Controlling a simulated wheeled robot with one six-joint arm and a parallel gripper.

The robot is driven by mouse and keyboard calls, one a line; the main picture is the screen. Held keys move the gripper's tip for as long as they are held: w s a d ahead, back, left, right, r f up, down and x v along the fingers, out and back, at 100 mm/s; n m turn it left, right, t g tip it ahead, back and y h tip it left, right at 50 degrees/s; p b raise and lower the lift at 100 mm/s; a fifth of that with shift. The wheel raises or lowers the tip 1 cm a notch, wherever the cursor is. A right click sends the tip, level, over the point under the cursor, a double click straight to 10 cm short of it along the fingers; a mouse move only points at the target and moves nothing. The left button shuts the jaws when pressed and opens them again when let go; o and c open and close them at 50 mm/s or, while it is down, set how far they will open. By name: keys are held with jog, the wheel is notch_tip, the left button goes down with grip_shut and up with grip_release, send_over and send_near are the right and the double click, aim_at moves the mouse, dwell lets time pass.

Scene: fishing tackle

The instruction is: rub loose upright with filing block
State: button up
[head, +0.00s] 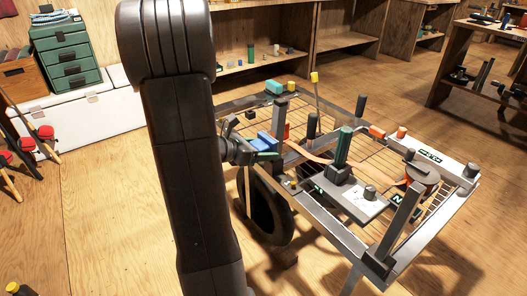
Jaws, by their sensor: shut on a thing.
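My gripper (254,151) is at the left edge of a metal-framed cart. It is shut on a small block, probably the filing block; its outline is hard to separate from the blue and green pieces around it. A grey upright (280,120) stands on the frame just behind and right of my gripper. Another grey upright (402,222) stands at the frame's near right corner. I cannot tell which upright is loose, or whether the held block touches one.
The cart frame (335,238) carries a wire grid, a green-topped post (343,146), a white plate (358,205) and a round dark disc (422,174). A tyre (265,208) stands below my gripper. Green drawers (66,55) are back left.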

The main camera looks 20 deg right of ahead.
aim_at(263, 149)
jog(key=shift+w+a, duration=0.2)
jog(key=shift+w, duration=0.55)
jog(key=shift+r+p, duration=0.85)
jog(key=shift+r, duration=0.05)
jog(key=shift+s+d+f+b, duration=0.1)
jog(key=shift+s+d+b, duration=0.1)
jog(key=shift+s, duration=0.2)
jog(key=shift+s+d+f+b, duration=0.1)
jog(key=shift+s+b, duration=0.1)
jog(key=shift+s, duration=0.15)
jog(key=shift+s+d+r+b, duration=0.1)
jog(key=shift+s+d+b, duration=0.1)
jog(key=shift+s, duration=0.4)
jog(key=shift+s+d+b, duration=0.2)
jog(key=shift+s, duration=0.4)
jog(key=shift+w+a+p, duration=0.2)
jog(key=shift+w+a, duration=0.05)
jog(key=shift+w, duration=0.4)
jog(key=shift+w+a+p, duration=0.15)
jog(key=shift+w+a, duration=0.05)
jog(key=shift+w, duration=0.45)
jog(key=shift+w+a+p, duration=0.2)
jog(key=shift+w+a, duration=0.05)
jog(key=shift+w, duration=0.4)
jog(key=s+a+p, duration=0.1)
jog(key=s+a, duration=0.1)
jog(key=a, duration=0.3)
jog(key=shift+a, duration=0.35)
jog(key=shift+s+a, duration=0.1)
